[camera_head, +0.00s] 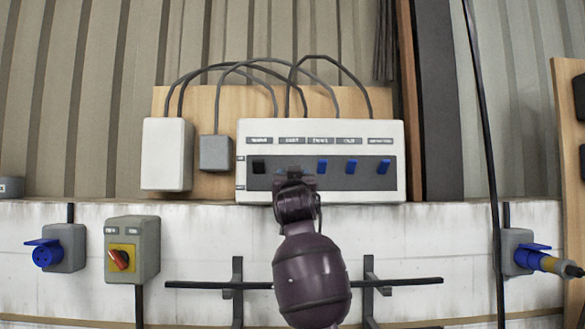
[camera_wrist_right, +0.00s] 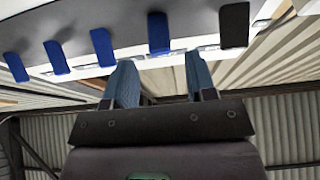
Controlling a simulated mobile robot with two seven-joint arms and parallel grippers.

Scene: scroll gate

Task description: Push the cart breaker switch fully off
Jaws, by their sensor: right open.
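The breaker panel (camera_head: 323,190) is a white box with a dark strip bearing a row of switches. The labels above are too small to read surely; the second from the left may say cart. My right gripper (camera_head: 294,174) is in front of that second switch and hides it in the head view. In the right wrist view the blue second switch (camera_wrist_right: 158,33) lies ahead, between the lines of my open fingers (camera_wrist_right: 162,64), with a visible gap. Whether they touch is unclear. The black switch (camera_head: 258,167) is at the left end; it also shows in the wrist view (camera_wrist_right: 235,25).
Blue switches (camera_head: 322,166), (camera_head: 352,166) and (camera_head: 384,167) stand right of my gripper. A white box (camera_head: 167,154) and a grey box (camera_head: 215,153) are left of the panel, with cables above. A rail (camera_head: 400,283) runs below.

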